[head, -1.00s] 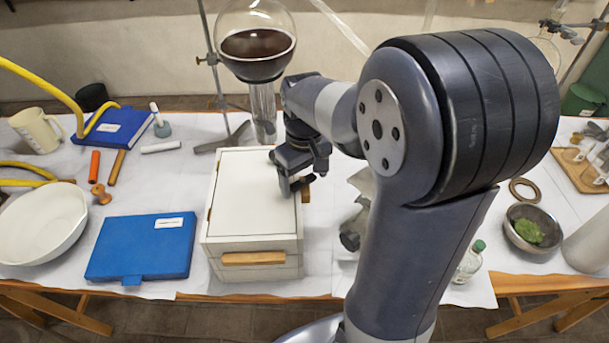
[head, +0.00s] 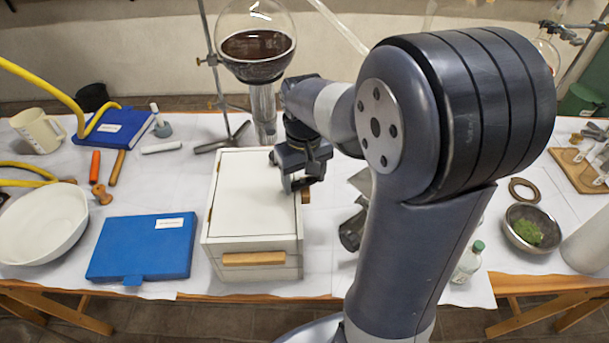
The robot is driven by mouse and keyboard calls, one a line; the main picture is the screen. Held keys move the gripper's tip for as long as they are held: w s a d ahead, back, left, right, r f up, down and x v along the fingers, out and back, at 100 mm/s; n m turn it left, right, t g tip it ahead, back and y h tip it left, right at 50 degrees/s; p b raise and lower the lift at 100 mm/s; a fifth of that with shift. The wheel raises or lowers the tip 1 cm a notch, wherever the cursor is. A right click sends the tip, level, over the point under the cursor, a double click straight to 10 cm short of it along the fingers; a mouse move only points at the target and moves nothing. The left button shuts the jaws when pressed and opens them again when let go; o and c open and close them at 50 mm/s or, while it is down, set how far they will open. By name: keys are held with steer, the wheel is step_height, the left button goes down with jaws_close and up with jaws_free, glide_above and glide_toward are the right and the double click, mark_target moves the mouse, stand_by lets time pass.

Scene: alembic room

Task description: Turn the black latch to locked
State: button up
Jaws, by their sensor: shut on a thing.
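A white box (head: 243,213) with a wooden front handle (head: 254,259) stands on the white-covered table, its lid down. The black latch (head: 305,182) shows as a small dark piece at the right edge of the lid, mostly hidden by my gripper. My gripper (head: 292,185) points down at that edge and is shut on the latch. The fingertips are small and dark here, so the latch's exact angle cannot be told. A small wooden block (head: 305,196) shows on the box's right side just below it.
A round flask of dark liquid (head: 257,45) on a stand rises behind the box. A blue case (head: 143,247) and a white bowl (head: 43,225) lie to the left. A metal bowl (head: 533,228) and a capped bottle (head: 468,262) stand right of my arm.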

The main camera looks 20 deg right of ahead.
mark_target(303, 183)
steer(key=shift+a+m+p, duration=0.1)
steer(key=shift+m+p, duration=0.3)
steer(key=shift+m, duration=1.9)
steer(key=o, duration=1)
steer(key=shift+r, duration=0.1)
step_height(303, 183, up, 11)
steer(key=shift+f, duration=0.15)
step_height(303, 183, down, 11)
steer(key=shift+f, duration=0.1)
